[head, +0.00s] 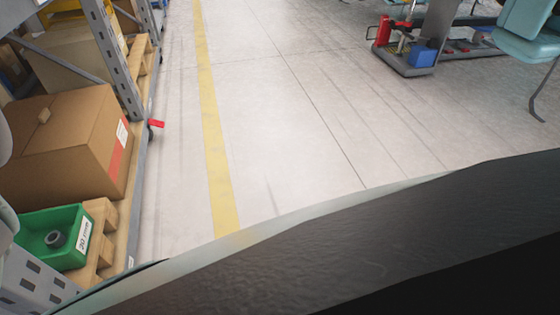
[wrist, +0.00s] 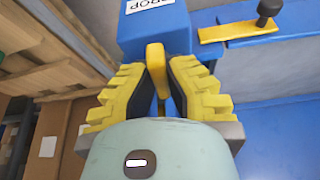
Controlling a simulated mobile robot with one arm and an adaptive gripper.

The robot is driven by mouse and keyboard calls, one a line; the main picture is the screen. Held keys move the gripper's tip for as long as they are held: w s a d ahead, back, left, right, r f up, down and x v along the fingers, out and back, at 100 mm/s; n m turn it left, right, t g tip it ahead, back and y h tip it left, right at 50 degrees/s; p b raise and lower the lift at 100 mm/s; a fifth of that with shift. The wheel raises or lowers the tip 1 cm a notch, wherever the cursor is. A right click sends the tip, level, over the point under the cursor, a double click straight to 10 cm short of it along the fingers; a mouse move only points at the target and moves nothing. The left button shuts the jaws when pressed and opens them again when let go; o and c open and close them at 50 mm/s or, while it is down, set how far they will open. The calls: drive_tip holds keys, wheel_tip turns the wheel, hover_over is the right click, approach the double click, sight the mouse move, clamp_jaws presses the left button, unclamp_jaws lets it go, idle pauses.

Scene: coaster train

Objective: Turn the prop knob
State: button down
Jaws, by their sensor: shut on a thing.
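In the wrist view, a blue box (wrist: 155,32) carries a white label that reads "PROP", partly cut off at the top edge. A yellow knob (wrist: 155,57) stands on its near face. My gripper (wrist: 158,82) has yellow ribbed fingers, one on each side of the knob, and is shut on it. The lower part of the knob sits between the dark fingertips. The head view shows neither the knob nor my gripper.
In the wrist view, a yellow lever (wrist: 238,31) with a black ball handle lies to the right. Head view: a rack at left holds a cardboard box (head: 70,140) and a green bin (head: 68,250). Floor beside the yellow line (head: 212,130) is clear; a cart (head: 405,60) stands back right.

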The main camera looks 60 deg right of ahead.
drive_tip(key=shift+d, duration=0.1)
drive_tip(key=c, duration=1)
unclamp_jaws()
drive_tip(key=shift+s+r, duration=0.1)
drive_tip(key=shift+r, duration=0.1)
